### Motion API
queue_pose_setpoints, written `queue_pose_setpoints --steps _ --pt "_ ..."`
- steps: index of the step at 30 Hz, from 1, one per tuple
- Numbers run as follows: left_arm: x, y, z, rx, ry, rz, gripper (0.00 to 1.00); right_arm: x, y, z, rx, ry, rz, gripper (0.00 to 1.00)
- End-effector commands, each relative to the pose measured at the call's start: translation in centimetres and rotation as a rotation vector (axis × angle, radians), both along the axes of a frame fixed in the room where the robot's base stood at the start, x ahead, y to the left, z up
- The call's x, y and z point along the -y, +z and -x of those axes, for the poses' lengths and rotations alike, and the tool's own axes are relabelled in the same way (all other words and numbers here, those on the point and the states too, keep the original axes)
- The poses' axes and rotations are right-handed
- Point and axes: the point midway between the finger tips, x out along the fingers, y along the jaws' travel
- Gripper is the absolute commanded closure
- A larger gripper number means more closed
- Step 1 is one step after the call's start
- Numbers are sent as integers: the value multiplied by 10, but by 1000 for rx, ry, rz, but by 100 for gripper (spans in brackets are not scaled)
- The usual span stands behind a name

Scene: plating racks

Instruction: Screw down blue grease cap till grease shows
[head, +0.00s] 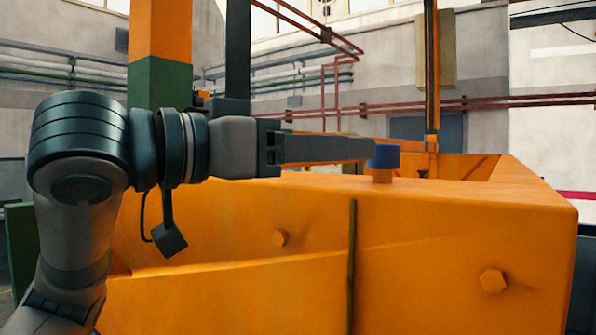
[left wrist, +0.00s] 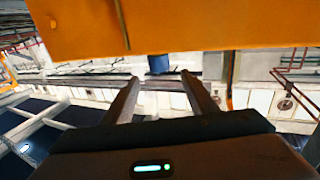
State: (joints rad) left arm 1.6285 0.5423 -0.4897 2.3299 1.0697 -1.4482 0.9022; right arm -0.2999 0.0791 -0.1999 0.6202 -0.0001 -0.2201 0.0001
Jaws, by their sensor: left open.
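The blue grease cap (head: 383,156) sits on a short orange stem (head: 382,176) on top of the large orange machine housing (head: 450,205). My left gripper (head: 372,149) reaches in from the left at the cap's height, with its fingertips close to the cap's left side. In the left wrist view the two fingers (left wrist: 160,76) are spread apart, and the blue cap (left wrist: 160,64) shows between and just beyond their tips. The fingers look empty; whether a tip touches the cap is unclear. No grease is visible around the cap. My right gripper is not in view.
The orange housing fills the front, with hex bolts (head: 493,281) on its face and an open recess behind the cap. An orange and green column (head: 160,60) stands behind my left arm. Red pipes (head: 480,103) run along the back wall. Space above the cap is clear.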

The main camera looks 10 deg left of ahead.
Motion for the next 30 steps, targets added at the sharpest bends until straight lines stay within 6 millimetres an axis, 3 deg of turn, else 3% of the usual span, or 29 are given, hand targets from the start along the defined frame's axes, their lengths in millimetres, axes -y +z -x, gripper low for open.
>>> queue_pose_setpoints --steps 9,30 --pt "-25 -1 26 1 0 1 48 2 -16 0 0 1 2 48" --pt "-27 0 29 0 -1 0 48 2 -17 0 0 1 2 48"
